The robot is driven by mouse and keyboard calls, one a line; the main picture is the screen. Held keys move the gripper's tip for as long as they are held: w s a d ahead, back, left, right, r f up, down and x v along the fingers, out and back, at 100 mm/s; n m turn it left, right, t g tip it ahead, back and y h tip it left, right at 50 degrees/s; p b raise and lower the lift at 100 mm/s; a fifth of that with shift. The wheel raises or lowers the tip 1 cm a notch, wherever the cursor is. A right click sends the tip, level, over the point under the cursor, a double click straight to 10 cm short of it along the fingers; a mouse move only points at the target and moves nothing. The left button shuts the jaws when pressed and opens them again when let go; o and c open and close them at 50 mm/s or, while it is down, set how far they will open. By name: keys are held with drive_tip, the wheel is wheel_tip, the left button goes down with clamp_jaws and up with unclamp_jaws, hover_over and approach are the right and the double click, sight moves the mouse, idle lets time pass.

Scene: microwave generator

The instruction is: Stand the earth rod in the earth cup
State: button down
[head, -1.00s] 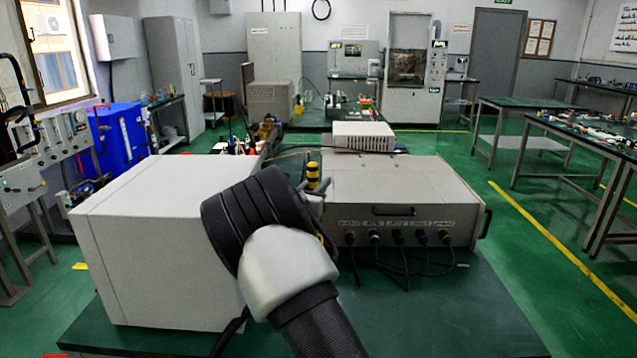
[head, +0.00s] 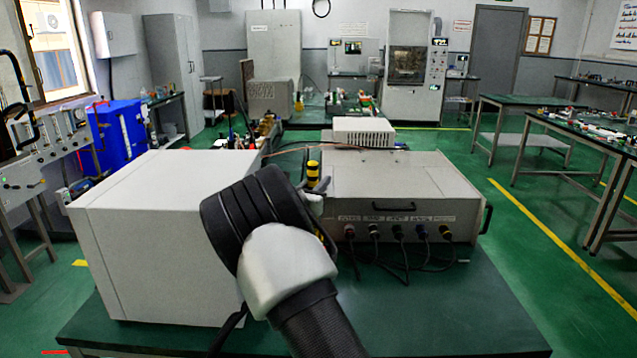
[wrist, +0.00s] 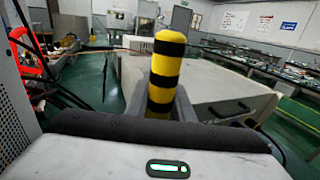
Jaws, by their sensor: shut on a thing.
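The earth rod, a yellow-and-black striped handle (head: 313,174), stands roughly upright between the fingers of my gripper (head: 315,196) in the head view. It also shows large in the middle of the wrist view (wrist: 166,70). The grey fingers (wrist: 158,105) are shut on it. The rod's lower part is hidden behind the fingers and the wrist housing. I cannot pick out the earth cup in either view.
A large white cabinet (head: 150,235) stands left of my arm on the green bench (head: 430,315). A grey instrument box (head: 400,185) with front cables is close to the right, with a smaller white box (head: 363,132) behind. Bare bench lies at front right.

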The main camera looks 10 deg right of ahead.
drive_tip(key=c, duration=1.5)
unclamp_jaws()
drive_tip(key=shift+o, duration=0.2)
drive_tip(key=shift+f, duration=0.1)
drive_tip(key=v, duration=0.7)
drive_tip(key=shift+s+a+p, duration=0.15)
drive_tip(key=shift+s+p, duration=0.05)
drive_tip(key=shift+p, duration=0.2)
